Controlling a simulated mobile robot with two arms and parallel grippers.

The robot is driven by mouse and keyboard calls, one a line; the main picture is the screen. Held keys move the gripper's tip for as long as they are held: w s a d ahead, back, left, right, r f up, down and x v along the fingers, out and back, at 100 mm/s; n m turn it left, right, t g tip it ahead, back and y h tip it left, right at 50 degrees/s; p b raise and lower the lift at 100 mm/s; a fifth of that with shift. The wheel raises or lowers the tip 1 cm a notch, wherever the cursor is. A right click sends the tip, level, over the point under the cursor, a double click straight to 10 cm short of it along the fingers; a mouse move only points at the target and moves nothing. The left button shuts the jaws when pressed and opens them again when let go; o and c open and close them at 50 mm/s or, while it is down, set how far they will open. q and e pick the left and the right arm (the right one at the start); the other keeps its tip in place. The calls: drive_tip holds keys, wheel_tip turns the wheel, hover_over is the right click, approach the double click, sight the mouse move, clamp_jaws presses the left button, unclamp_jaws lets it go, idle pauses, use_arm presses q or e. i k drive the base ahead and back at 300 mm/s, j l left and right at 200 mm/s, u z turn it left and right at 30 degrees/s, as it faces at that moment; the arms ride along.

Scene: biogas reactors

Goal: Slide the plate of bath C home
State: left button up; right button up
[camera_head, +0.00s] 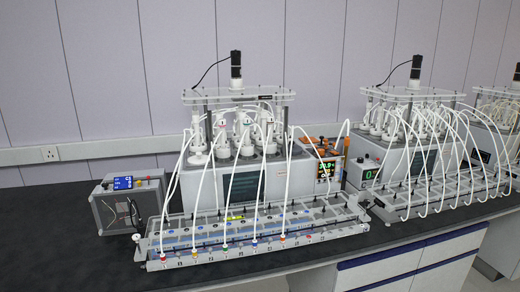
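Three reactor baths stand in a row on the bench: a near one (213,187) in the middle, a second (400,159) on the right, and a third (485,142) cut by the right edge. I cannot read a letter on any, so I cannot tell which is bath C. The near bath has a clear top plate (196,97) with a black motor (236,66) above it and several white-capped bottles (245,146) below. The second has a similar plate (385,95) and motor (416,68). Neither gripper is in view.
White tubes arch from the bottles to a long rack (300,238) before the near bath and another rack (450,195) on the right. Dark bench (50,235) is clear at left.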

sight(237, 78)
drive_tip(key=i+l+u, duration=0.35)
drive_tip(key=i+l, duration=0.55)
drive_tip(key=l, duration=0.1)
